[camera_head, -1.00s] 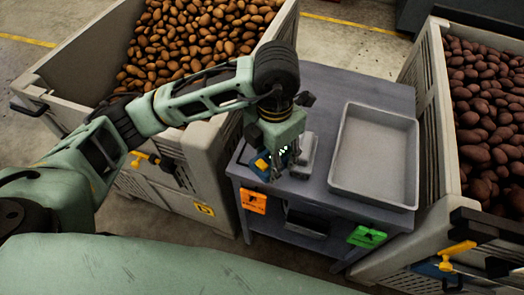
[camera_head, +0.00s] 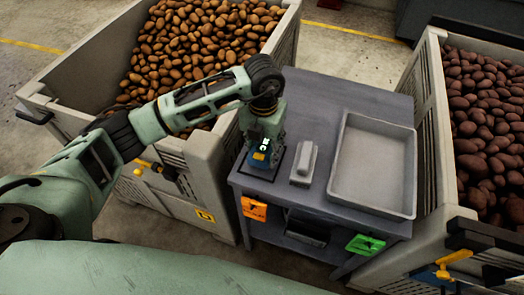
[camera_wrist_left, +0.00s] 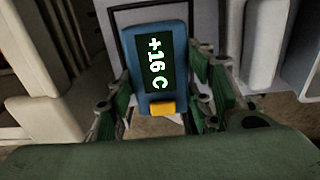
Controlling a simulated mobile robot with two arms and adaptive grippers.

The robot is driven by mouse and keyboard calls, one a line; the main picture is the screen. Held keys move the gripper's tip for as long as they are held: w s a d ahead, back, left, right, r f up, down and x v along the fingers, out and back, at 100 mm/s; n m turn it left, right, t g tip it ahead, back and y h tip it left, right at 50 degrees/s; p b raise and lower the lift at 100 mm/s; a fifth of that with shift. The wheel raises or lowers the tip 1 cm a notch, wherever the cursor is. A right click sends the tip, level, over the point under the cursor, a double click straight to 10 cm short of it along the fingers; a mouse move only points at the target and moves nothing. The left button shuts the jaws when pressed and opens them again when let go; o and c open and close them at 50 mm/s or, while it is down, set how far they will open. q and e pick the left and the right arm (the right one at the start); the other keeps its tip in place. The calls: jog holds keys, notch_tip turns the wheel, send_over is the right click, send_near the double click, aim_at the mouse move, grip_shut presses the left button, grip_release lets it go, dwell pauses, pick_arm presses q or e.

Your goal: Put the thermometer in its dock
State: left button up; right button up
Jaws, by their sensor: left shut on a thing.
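The thermometer (camera_head: 260,157) is a blue block with a yellow tab, at the left side of the grey table. In the left wrist view the thermometer (camera_wrist_left: 155,65) shows a dark display reading "+16 C". My left gripper (camera_head: 265,146) points down over it, and in the wrist view its green-padded fingers (camera_wrist_left: 165,95) are shut on its two sides. A dark square outline (camera_head: 279,172) lies on the table around the thermometer. A light grey grooved block (camera_head: 304,164) stands just right of it; I cannot tell which of these is the dock. My right gripper is not in view.
A shallow grey tray (camera_head: 371,205) fills the table's right side. Potato crates flank the table (camera_head: 318,98), the left crate (camera_head: 205,165) close to my arm and another crate (camera_head: 437,125) at right. The table's back is clear. Orange (camera_head: 254,208) and green (camera_head: 365,244) tags hang in front.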

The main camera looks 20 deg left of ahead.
aim_at(262, 152)
pick_arm(q)
jog(key=shift+w+a+f, duration=0.2)
jog(key=shift+w, duration=0.1)
jog(key=shift+f, duration=0.25)
notch_tip(262, 152, down, 2)
jog(key=shift+f+p, duration=0.25)
jog(key=shift+p, duration=0.4)
jog(key=shift+f, duration=0.55)
jog(key=shift+f, duration=0.1)
jog(key=o, duration=0.9)
jog(key=shift+f, duration=0.1)
jog(key=o, duration=0.5)
jog(key=shift+c, duration=0.2)
